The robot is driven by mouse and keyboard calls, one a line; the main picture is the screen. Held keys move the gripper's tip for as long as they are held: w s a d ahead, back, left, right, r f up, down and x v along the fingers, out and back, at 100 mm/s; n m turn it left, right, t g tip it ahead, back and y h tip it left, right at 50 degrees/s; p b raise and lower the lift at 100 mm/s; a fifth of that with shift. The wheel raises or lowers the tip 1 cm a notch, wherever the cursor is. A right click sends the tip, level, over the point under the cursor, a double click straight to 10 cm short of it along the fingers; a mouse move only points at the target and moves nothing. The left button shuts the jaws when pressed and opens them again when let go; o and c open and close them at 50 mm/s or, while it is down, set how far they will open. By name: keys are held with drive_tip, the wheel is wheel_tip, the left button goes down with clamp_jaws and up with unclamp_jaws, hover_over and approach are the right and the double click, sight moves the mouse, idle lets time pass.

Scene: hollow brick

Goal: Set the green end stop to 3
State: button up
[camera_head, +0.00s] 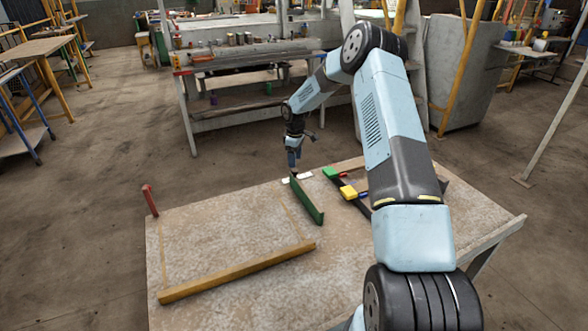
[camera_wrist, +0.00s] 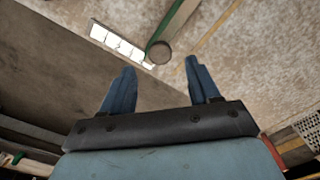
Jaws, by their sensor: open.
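A long green bar (camera_head: 308,203), which looks like the green end stop, lies on the speckled table. Its far end is beside a white marked strip (camera_head: 297,177); the marks are too small to read. In the wrist view the green bar (camera_wrist: 180,22) ends at a round grey-brown disc (camera_wrist: 160,52), right of the white strip (camera_wrist: 122,45). My gripper (camera_head: 293,167) is above the table's far edge, near that end of the bar. In the wrist view my gripper (camera_wrist: 160,70) is open and empty, its fingers apart, with the disc just beyond the gap.
A smaller green block (camera_head: 332,172) and a yellow block (camera_head: 348,192) sit at a dark rail to the right, partly behind my arm. A wooden bar (camera_head: 238,272) lies across the table's front. A red post (camera_head: 150,199) stands at the left edge. The left tabletop is bare.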

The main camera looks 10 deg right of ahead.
sight(295, 170)
drive_tip(key=shift+f, duration=2.7)
clamp_jaws()
